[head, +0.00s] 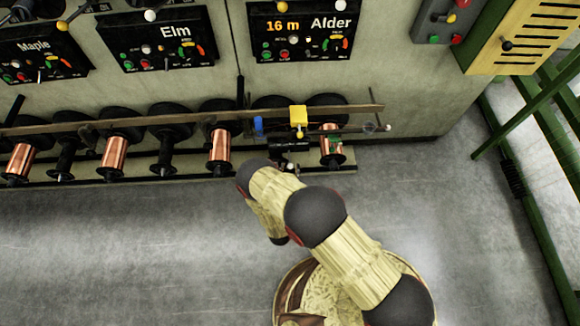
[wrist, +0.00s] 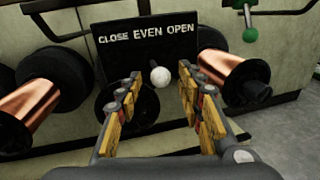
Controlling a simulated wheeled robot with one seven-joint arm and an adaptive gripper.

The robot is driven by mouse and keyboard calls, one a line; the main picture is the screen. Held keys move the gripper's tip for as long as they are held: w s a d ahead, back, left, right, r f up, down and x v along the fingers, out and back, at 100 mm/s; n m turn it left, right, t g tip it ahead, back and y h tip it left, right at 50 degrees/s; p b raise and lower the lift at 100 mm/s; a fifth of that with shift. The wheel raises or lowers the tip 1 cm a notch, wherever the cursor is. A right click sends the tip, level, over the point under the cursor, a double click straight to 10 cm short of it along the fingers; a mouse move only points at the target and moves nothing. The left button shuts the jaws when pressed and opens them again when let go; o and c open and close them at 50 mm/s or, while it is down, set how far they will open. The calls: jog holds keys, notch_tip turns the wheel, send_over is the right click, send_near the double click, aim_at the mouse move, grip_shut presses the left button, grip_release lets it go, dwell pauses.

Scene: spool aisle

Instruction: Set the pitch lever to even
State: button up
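In the wrist view a black plate (wrist: 120,62) carries the words CLOSE, EVEN and OPEN from left to right. My gripper (wrist: 160,82) is open, with one yellow-padded finger on each side of the knob and a gap to both. In the head view my gripper (head: 288,152) is at the spool row, small and partly hidden by my arm.
Copper spools flank the plate, one on the left (wrist: 38,108) and one on the right (wrist: 225,75). A green ball knob (wrist: 250,35) hangs at upper right. A long rail (head: 180,120) runs above the spools. Control panels line the wall, including Alder (head: 300,32). The floor in front is clear.

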jog(key=s, duration=0.9)
jog(key=shift+s+a, duration=0.3)
jog(key=shift+s, duration=0.1)
